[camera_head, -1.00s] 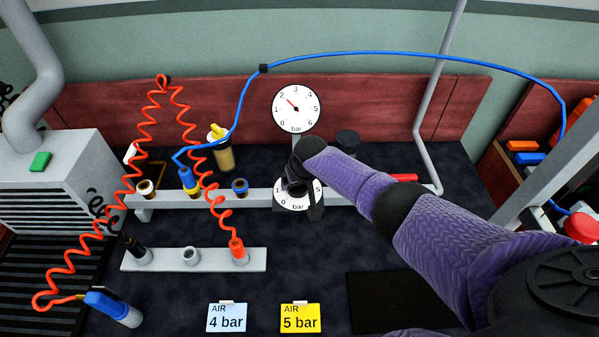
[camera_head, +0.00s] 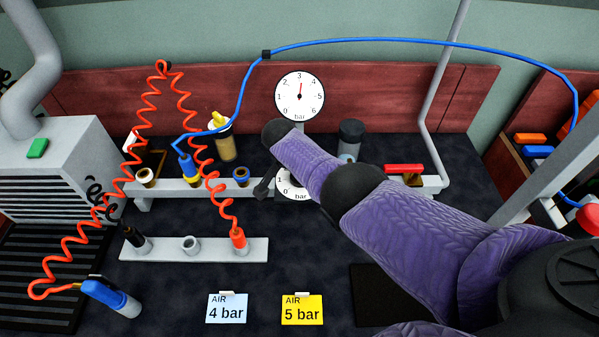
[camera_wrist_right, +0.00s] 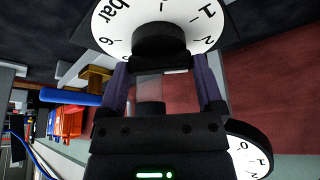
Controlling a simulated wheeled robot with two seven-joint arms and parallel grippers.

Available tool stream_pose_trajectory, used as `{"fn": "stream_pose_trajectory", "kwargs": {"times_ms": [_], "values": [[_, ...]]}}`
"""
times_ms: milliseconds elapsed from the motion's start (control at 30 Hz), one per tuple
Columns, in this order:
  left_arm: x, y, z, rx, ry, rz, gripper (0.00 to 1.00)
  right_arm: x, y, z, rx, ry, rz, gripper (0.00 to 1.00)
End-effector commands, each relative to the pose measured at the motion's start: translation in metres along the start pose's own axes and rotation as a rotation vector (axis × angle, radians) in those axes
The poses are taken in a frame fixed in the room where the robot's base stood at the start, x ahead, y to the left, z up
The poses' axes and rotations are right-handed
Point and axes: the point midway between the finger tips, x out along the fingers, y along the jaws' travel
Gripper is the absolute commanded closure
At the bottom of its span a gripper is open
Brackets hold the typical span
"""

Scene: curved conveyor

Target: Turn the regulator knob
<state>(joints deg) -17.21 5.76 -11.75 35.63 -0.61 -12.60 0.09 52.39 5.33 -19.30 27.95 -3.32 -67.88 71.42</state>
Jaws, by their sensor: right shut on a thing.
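The regulator knob (camera_wrist_right: 158,41) is a dark round knob at the centre of a white dial (camera_wrist_right: 112,25) marked in bar. In the wrist view my right gripper (camera_wrist_right: 162,66) is shut on the knob, one finger on each side. In the head view my purple right arm hides the knob and most of its dial (camera_head: 284,188). A round gauge (camera_head: 300,96) stands above, its red needle pointing up at about 3. Its edge also shows in the right wrist view (camera_wrist_right: 250,152). My left gripper is out of view.
A blue card (camera_head: 227,308) reads AIR 4 bar and a yellow card (camera_head: 302,309) AIR 5 bar. A red-handled valve (camera_head: 403,169) sits on the rail to the right. A coiled red hose (camera_head: 143,147) and a blue hose (camera_head: 420,44) cross the bench.

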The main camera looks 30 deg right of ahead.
Motion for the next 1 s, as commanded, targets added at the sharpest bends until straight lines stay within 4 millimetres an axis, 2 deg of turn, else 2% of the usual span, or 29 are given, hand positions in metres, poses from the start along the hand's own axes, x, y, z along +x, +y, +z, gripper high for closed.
{"fn": "stream_pose_trajectory", "kwargs": {"times_ms": [33,533,833,1000], "values": [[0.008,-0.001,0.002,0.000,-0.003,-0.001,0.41,0.004,-0.001,0.001,0.037,0.001,0.014,0.74],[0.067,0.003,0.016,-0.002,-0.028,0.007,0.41,0.006,-0.003,0.001,0.475,0.001,0.194,0.74],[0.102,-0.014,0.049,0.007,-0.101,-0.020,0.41,0.006,-0.004,0.000,0.699,0.002,0.288,0.74],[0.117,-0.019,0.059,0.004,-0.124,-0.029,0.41,0.005,-0.004,-0.001,0.791,0.002,0.325,0.74]]}}
